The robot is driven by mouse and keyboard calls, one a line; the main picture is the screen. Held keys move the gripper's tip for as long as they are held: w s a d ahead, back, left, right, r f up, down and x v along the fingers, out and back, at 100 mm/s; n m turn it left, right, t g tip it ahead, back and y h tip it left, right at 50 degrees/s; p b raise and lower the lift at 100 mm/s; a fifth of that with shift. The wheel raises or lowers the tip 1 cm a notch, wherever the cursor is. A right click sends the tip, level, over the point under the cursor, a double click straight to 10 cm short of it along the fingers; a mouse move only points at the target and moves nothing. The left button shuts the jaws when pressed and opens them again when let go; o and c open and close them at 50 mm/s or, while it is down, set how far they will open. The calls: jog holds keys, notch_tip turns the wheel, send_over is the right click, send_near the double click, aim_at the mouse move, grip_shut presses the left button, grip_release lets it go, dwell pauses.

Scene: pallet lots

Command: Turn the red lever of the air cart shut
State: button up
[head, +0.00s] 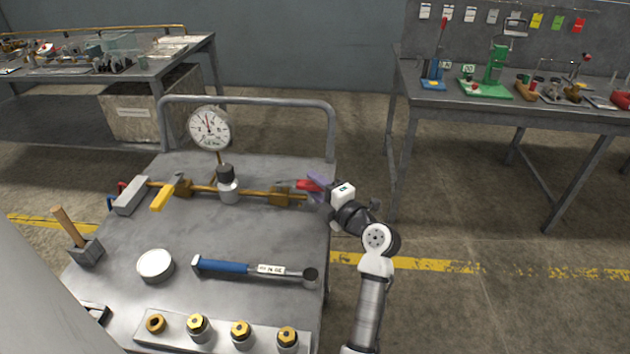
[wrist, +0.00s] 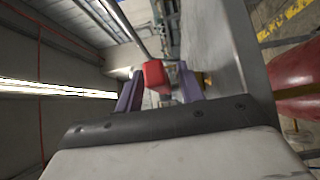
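The air cart (head: 215,225) has a grey top with a brass pipe line along its back. The red lever (head: 305,185) is at the right end of this line, above the brass valve (head: 279,196). My gripper (head: 316,186), with purple fingers, is at the lever from the right and partly hides it. In the wrist view the red lever (wrist: 154,75) shows between the two fingers (wrist: 158,90), with a gap on its right side; the fingers look open around it. A yellow lever (head: 162,198) is at the line's left end.
A pressure gauge (head: 210,128) rises from the line, before the cart's handle rail (head: 250,101). A blue-handled wrench (head: 225,266), a round white tin (head: 156,265) and several brass fittings lie on the cart. A workbench (head: 520,110) stands right; floor between is clear.

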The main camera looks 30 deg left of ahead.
jog(key=shift+w+a, duration=0.15)
jog(key=shift+a, duration=0.15)
grip_shut()
